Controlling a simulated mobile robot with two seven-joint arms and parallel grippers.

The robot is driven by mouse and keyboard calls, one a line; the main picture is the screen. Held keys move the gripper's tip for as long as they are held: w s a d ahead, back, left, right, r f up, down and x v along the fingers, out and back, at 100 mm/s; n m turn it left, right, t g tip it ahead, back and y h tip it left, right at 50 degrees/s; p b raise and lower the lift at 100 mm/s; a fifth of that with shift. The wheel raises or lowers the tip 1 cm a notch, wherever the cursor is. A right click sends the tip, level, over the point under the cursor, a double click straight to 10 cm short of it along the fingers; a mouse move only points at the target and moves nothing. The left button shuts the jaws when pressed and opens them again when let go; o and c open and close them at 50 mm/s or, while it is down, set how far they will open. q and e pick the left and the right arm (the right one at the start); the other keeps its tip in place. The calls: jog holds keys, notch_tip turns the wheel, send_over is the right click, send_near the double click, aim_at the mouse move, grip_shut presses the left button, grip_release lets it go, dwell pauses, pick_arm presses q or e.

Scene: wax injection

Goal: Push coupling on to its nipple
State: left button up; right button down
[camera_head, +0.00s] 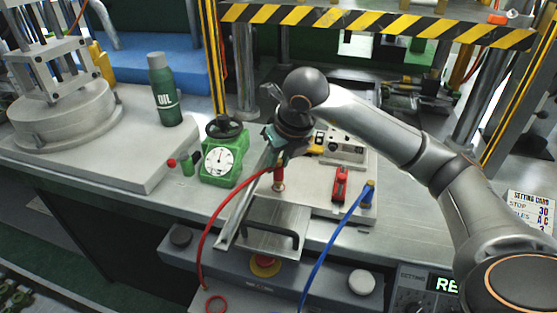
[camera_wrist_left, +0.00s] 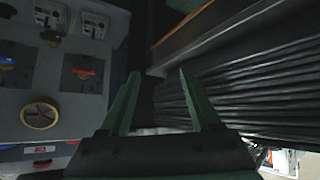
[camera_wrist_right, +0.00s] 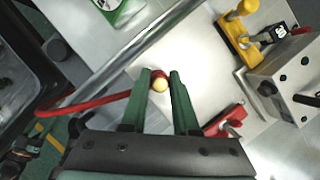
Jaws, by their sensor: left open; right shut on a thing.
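My right gripper (camera_head: 280,158) is shut on the coupling (camera_head: 279,174) at the end of the red hose (camera_head: 207,235). In the right wrist view the coupling's red and yellow round end (camera_wrist_right: 159,81) shows between the fingertips. The coupling stands about upright over the steel plate, behind the bracket. A reddish-brown piece (camera_head: 278,187) shows right below it; I cannot tell whether this is the nipple or how far the coupling sits on it. My left gripper (camera_wrist_left: 156,75) is open and empty in the left wrist view, beside dark ribbed bellows; it is outside the head view.
A green gauge (camera_head: 218,161) stands left of my right gripper. A red-handled valve (camera_head: 341,184) and a blue hose (camera_head: 325,245) on a brass fitting stand to the right. A steel bracket (camera_head: 262,240) is in front. A striped guard bar (camera_head: 380,27) crosses above.

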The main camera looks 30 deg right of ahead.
pick_arm(q)
jog(key=shift+f+b, duration=0.55)
jog(key=shift+f, duration=0.05)
pick_arm(e)
jog(key=shift+f, duration=0.7)
pick_arm(q)
jog(key=shift+w+r, duration=0.1)
jog(key=shift+r, duration=0.05)
pick_arm(e)
jog(key=c, duration=0.6)
grip_release()
jog(key=shift+v, duration=0.95)
pick_arm(q)
jog(key=shift+w+d+r+p, duration=0.1)
jog(key=shift+d+r+p, duration=0.05)
jog(key=shift+r+p, duration=0.3)
jog(key=shift+d+r+p, duration=0.15)
jog(key=shift+r+p, duration=0.15)
jog(key=shift+r, duration=0.2)
pick_arm(e)
jog(key=v, duration=1)
jog(key=shift+r, duration=0.35)
jog(key=shift+s, duration=0.15)
